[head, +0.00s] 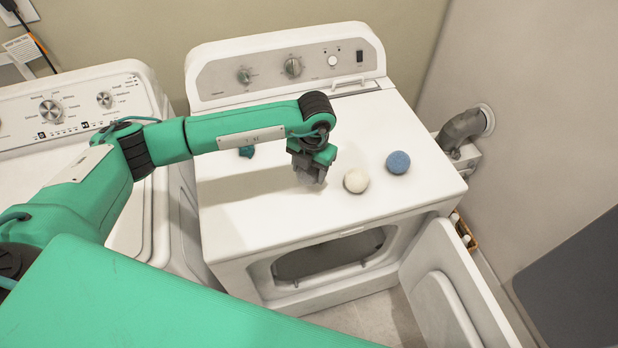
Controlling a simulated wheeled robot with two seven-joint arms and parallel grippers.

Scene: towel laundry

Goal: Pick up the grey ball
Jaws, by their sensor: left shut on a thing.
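I cannot tell whether the ball touches the dryer top. A white ball (356,180) lies just right of the gripper, and a blue ball (398,162) lies further right. My right gripper is not in view.
A small teal thing (247,152) lies on the dryer top, partly hidden behind my left arm. The dryer door (445,290) stands open at the front right. A washer (85,95) stands to the left. The dryer's front left top is clear.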

